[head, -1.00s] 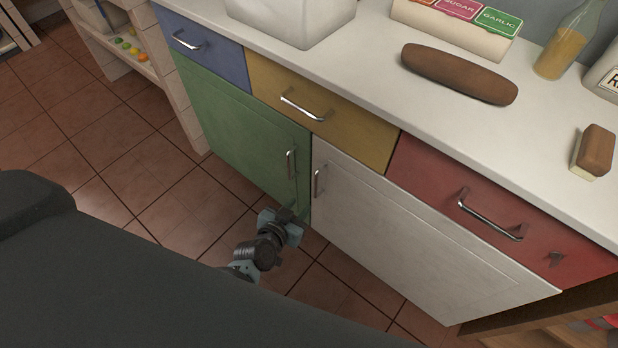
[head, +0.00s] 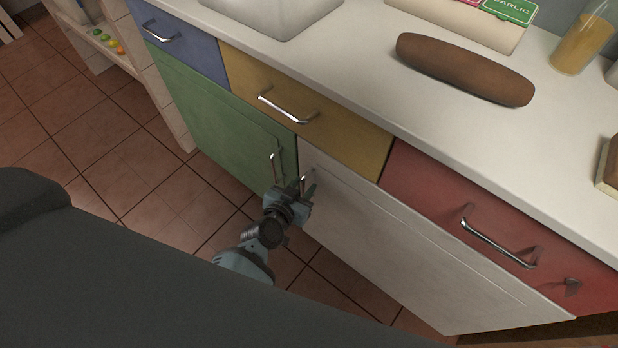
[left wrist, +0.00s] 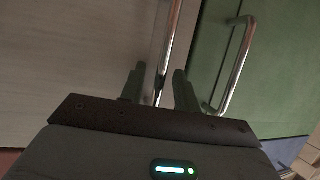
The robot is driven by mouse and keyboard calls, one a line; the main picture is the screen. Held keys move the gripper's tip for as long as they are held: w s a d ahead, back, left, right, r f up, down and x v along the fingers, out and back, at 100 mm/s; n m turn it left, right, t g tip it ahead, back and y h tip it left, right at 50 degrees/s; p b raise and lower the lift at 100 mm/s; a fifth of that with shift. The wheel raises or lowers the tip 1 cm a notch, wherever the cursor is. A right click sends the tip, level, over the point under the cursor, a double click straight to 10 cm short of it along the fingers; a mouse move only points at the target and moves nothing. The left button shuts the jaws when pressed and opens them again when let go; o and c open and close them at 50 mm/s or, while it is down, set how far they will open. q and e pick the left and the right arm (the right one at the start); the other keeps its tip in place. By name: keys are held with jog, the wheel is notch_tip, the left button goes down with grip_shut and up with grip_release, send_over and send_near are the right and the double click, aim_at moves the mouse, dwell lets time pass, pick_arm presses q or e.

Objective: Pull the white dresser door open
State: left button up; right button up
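The white dresser door (head: 400,243) is shut, below the yellow and red drawers; it also fills the left of the left wrist view (left wrist: 70,50). Its upright metal handle (head: 303,184) is at the door's left edge, partly hidden by my gripper. My left gripper (head: 307,189) is at this handle. In the left wrist view, the two fingers (left wrist: 159,88) are apart, with the white door's handle (left wrist: 167,40) running between them. I see no finger clearly pressed on the bar. My right gripper is not in view.
The green door (head: 215,120), with its own metal handle (head: 273,168), is close to the left of my gripper. A yellow drawer (head: 335,135) and a red drawer (head: 490,190) are above the white door. Tiled floor (head: 120,190) is clear in front.

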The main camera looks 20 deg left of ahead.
pick_arm(q)
jog(key=shift+w+f, duration=0.1)
jog(key=shift+w, duration=0.25)
jog(key=shift+s, duration=0.1)
grip_shut()
jog(key=shift+s, duration=0.15)
